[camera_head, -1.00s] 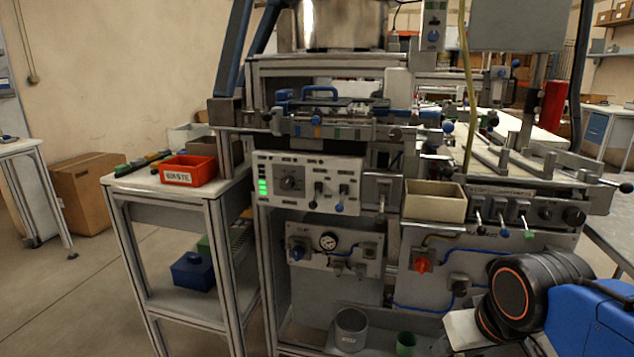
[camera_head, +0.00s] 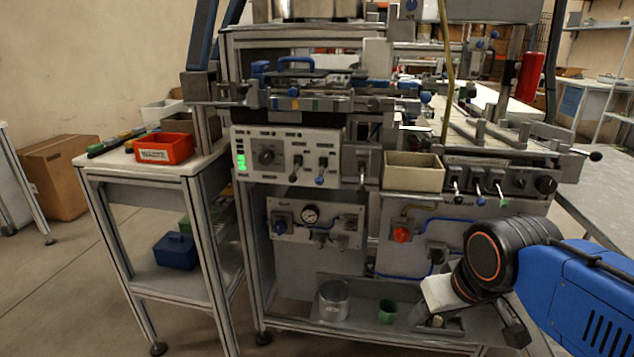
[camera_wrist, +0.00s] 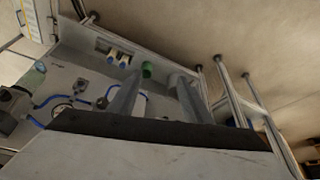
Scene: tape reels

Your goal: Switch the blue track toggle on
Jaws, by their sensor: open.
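Another blue-tipped lever (camera_head: 319,180) hangs on the white control panel to the left. My gripper (camera_head: 437,319) is low in front of the machine, below the toggles and apart from them. In the wrist view my gripper (camera_wrist: 157,80) has its two fingers spread and empty; the toggles are not clear there.
A beige bin (camera_head: 413,178) sits directly left of the toggle row. A red waste bin (camera_head: 164,149) stands on the left side table. Open floor lies at the left.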

